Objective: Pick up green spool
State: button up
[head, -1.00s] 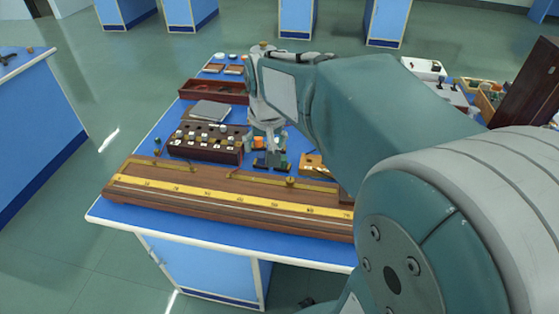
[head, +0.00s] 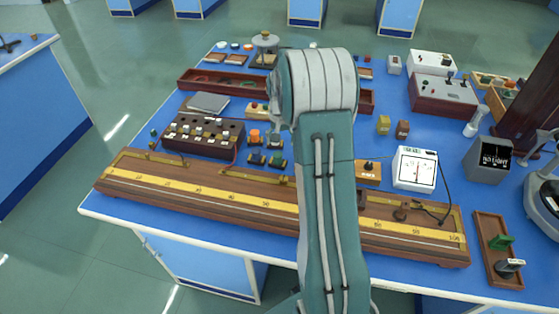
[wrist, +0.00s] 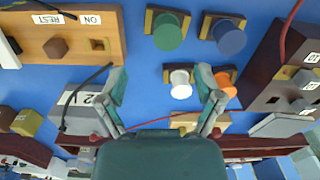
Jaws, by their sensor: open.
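The green spool (wrist: 168,30) stands on a small dark base with a tan edge in the wrist view, at the top centre, ahead of my fingers. In the head view it is the small green piece (head: 277,160) just left of my arm. A blue spool (wrist: 229,36) stands beside it. A white spool (wrist: 181,82) and an orange spool (wrist: 225,80) are nearer my fingers. My gripper (wrist: 161,82) is open and empty, with its fingers spread and the white spool seen between them. In the head view my arm mostly hides the gripper.
A dark box with several knobs (head: 203,136) stands left of the spools. A long wooden rail with a yellow scale (head: 250,200) crosses the front of the blue bench. A wooden switch block (wrist: 62,38) and a white meter (head: 414,168) lie to the other side.

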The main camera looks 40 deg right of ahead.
aim_at(276, 155)
jog(key=shift+a+f, duration=0.1)
jog(key=shift+f, duration=0.55)
jog(key=shift+a+f, duration=0.2)
jog(key=f, duration=0.2)
jog(key=a+f, duration=0.1)
jog(key=f, duration=0.1)
jog(key=shift+a+f, duration=0.1)
jog(key=shift+f, duration=0.1)
jog(key=shift+d+f, duration=0.4)
jog(key=shift+f, duration=0.05)
jog(key=shift+a, duration=0.25)
grip_shut()
